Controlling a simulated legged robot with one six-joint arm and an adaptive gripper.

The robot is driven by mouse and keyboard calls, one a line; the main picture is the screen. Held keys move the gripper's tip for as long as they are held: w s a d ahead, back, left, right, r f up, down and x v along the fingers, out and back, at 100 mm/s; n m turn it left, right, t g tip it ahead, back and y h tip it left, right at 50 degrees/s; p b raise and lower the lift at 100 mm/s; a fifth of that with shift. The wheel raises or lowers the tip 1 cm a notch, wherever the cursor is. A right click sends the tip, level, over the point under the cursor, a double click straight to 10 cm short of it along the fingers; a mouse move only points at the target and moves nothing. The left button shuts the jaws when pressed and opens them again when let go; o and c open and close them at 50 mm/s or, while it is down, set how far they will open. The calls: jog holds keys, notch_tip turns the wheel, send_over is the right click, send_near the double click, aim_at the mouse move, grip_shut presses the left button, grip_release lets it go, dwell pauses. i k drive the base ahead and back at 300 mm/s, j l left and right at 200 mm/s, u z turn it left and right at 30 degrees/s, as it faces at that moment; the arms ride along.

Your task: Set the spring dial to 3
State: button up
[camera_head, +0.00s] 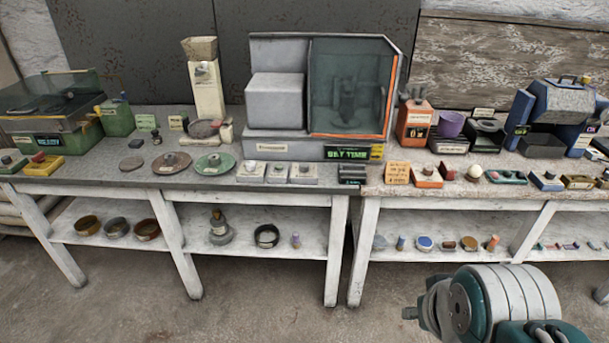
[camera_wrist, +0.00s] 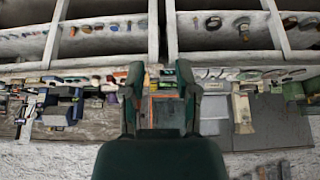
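I cannot tell which thing is the spring dial; the labels are too small to read. Three small pale blocks with knobs or buttons (camera_head: 277,172) sit in a row on the bench's front edge, before the big grey machine (camera_head: 276,98). Other small knobbed boxes (camera_head: 427,177) stand further right. My gripper (camera_wrist: 158,78) shows in the wrist view with its two dark green fingers apart and nothing between them. Beyond the fingers, the orange-edged machine front (camera_wrist: 165,112) is partly hidden by the gripper. In the head view only my arm shows, at the lower right.
Two white benches (camera_head: 345,205) stand side by side, crowded with devices. Flat discs (camera_head: 172,163) lie left of the blocks. Lower shelves hold bowls (camera_head: 267,236) and small pieces. A blue machine (camera_head: 560,104) stands far right. The floor (camera_head: 270,315) in front is clear.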

aim_at(303, 166)
jog(key=i+j, duration=1)
